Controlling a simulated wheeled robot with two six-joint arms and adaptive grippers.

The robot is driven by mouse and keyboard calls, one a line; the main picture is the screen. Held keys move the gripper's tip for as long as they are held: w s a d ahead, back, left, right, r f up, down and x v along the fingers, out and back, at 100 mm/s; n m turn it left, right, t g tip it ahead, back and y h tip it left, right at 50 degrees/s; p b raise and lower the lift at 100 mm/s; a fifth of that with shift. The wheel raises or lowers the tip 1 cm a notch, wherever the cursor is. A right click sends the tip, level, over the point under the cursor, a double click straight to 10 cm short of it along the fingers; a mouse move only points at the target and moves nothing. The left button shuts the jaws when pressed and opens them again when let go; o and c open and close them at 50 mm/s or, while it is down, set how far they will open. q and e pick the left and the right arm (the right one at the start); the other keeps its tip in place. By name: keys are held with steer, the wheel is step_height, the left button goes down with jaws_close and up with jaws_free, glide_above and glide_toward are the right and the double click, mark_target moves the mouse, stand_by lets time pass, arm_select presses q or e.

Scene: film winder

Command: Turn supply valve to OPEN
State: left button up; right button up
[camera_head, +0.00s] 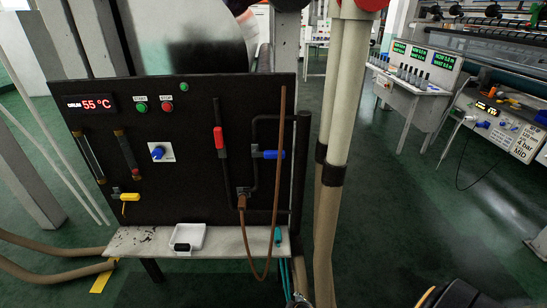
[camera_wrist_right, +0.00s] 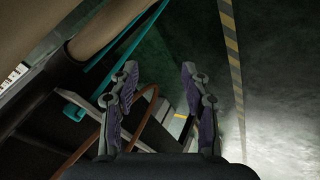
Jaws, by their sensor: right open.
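A dark upright panel (camera_head: 190,185) in the head view carries several valves. One has a red handle (camera_head: 219,138) standing upright on a dark pipe. One has a blue handle (camera_head: 273,154) lying level on a pipe to its right. One has a yellow handle (camera_head: 130,197) at the lower left. I cannot read which is labelled the supply valve. In the right wrist view my right gripper (camera_wrist_right: 160,72) is open, with nothing between its fingers and no valve handle near them. My left gripper is not in view.
The panel also has a red temperature display (camera_head: 97,104), a blue knob (camera_head: 158,153) and green and red buttons. A brown hose (camera_head: 276,200) hangs in front. Thick beige pipes (camera_head: 337,110) stand right of the panel.

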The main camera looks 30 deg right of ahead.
steer(key=w+d+r+n+t+h, duration=0.1)
steer(key=w+r+n+t, duration=0.1)
steer(key=w+r, duration=0.8)
steer(key=n+t+h+b, duration=0.2)
steer(key=n+t+h, duration=0.1)
steer(key=t+h, duration=0.35)
glide_toward(276, 157)
steer(key=shift+t+y, duration=0.25)
steer(key=p+x, duration=0.1)
steer(key=x, duration=1)
steer(key=shift+w+d+r, duration=0.1)
steer(key=shift+d, duration=0.1)
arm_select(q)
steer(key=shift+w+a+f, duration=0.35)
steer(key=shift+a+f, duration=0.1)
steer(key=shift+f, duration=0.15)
arm_select(e)
steer(key=shift+n, duration=0.3)
jaws_close()
